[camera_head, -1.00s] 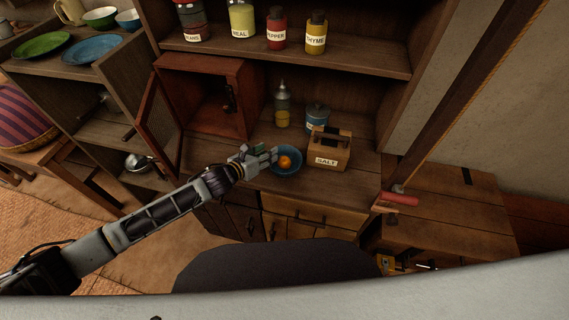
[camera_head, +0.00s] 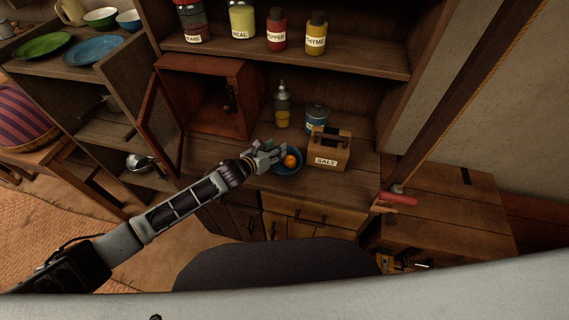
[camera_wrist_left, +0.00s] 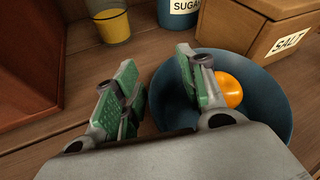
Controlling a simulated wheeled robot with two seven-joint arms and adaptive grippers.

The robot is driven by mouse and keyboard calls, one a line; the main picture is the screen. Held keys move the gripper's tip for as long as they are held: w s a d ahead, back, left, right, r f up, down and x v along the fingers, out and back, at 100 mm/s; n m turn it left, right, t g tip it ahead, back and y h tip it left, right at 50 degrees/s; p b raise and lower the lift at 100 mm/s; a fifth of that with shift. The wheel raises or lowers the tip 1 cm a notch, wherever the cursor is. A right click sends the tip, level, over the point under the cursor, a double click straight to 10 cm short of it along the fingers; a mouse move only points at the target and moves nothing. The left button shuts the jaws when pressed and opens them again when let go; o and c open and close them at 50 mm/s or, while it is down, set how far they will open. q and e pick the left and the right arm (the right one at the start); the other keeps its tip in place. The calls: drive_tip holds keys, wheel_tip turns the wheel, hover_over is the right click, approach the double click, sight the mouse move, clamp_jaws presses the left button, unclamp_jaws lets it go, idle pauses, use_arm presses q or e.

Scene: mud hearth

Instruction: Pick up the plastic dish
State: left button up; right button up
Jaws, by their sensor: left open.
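The blue plastic dish (camera_head: 290,171) stands on the wooden counter in front of the salt box, with an orange fruit (camera_head: 290,160) in it. My left gripper (camera_head: 272,153) is open at the dish's left rim. In the left wrist view the dish (camera_wrist_left: 265,132) lies to the right, with the orange (camera_wrist_left: 229,90) inside. There one finger of my left gripper (camera_wrist_left: 155,85) is over the inside of the dish and the other is outside its left rim. Nothing is between the fingers but a part of the rim, partly hidden by the gripper. My right gripper is not in view.
The salt box (camera_head: 329,150) stands right behind the dish, with a blue sugar tin (camera_head: 317,116) and a bottle (camera_head: 283,108) farther back. An open red-brown cabinet (camera_head: 207,97) stands to the left, its door (camera_head: 164,120) swung outward. The counter right of the salt box is clear.

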use_arm(q)
drive_tip(key=shift+c, duration=0.2)
clamp_jaws()
idle(0.4)
wheel_tip(320, 180, up, 10)
idle(0.7)
idle(0.5)
